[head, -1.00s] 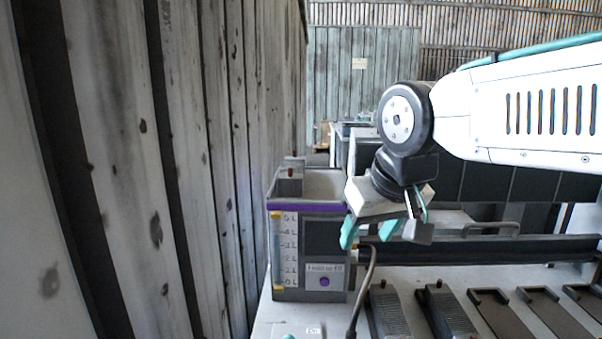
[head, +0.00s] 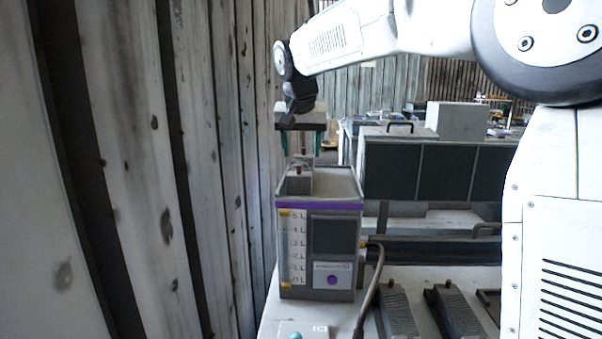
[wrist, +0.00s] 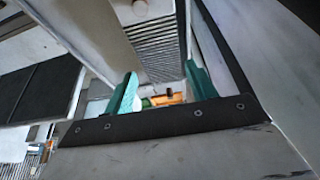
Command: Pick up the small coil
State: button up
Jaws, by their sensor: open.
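My gripper (head: 300,153) is open above the back left of a grey tank (head: 333,252) with a purple band and a litre scale. Its two teal fingers point down, one on each side of a small grey block (head: 299,184) with a red knob on top. In the wrist view, my gripper (wrist: 160,72) shows its teal fingers spread apart. An orange piece (wrist: 172,98) with some green beside it shows between them, partly hidden by the dark gripper bar. I cannot tell whether this is the small coil; no coil is clear in either view.
A weathered plank wall (head: 190,170) stands close on the left of the tank. A dark hose (head: 370,290) curves down from the tank's right side. Ribbed grey pads (head: 397,310) lie on the bench to the right. Dark cabinets (head: 430,172) stand behind.

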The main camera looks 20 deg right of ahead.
aim_at(301, 163)
jog(key=x, duration=0.5)
jog(key=shift+w+a+f, duration=0.1)
jog(key=shift+f, duration=0.3)
jog(key=c, duration=0.9)
jog(key=shift+c, duration=0.2)
jog(key=shift+r, duration=0.1)
notch_tip(301, 163, up, 14)
